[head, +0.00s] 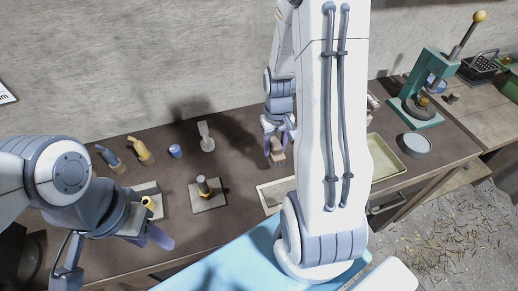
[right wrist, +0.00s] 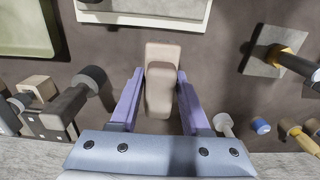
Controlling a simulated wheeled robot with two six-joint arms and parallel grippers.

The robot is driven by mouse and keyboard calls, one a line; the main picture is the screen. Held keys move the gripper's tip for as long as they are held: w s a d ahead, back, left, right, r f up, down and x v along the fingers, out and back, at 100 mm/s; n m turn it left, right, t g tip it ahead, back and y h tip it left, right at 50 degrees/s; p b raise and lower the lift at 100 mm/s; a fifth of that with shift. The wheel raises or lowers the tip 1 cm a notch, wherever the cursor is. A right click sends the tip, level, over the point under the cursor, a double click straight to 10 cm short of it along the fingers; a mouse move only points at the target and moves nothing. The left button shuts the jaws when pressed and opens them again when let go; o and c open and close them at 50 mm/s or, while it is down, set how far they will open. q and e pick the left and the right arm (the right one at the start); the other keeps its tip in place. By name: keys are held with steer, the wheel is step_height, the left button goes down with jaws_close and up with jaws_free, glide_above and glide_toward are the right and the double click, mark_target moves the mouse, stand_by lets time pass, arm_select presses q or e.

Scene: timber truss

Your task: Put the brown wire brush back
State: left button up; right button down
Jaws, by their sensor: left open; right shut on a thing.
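The brown wire brush (head: 277,157) is in my right gripper (head: 276,138), over the back middle of the dark bench. In the right wrist view the tan-brown brush (right wrist: 160,85) lies between the two purple fingers of the right gripper (right wrist: 157,92). Whether it touches the bench is unclear. My left gripper (head: 155,232) is open at the front left of the bench, beside a yellow-ended thing (head: 148,203); its fingers are partly hidden by the wrist.
A pale shallow tray (head: 268,193) lies in front of the right gripper, partly behind my arm. A green tray (head: 385,155) lies right.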

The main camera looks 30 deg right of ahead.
steer(key=w+f, duration=0.1)
steer(key=w, duration=0.1)
steer(key=w+a+f+p, duration=0.1)
steer(key=w, duration=0.1)
steer(key=w+f, duration=0.1)
steer(key=shift+w+a+f, duration=0.25)
steer(key=shift+w+f, duration=0.05)
steer(key=shift+w, duration=0.1)
step_height(320, 180, down, 4)
steer(key=shift+r+p, duration=0.15)
steer(key=shift+p, duration=0.75)
steer(key=shift+d, duration=0.1)
steer(key=shift+f, duration=0.2)
steer(key=shift+f, duration=0.15)
steer(key=shift+c, duration=1.8)
jaws_free()
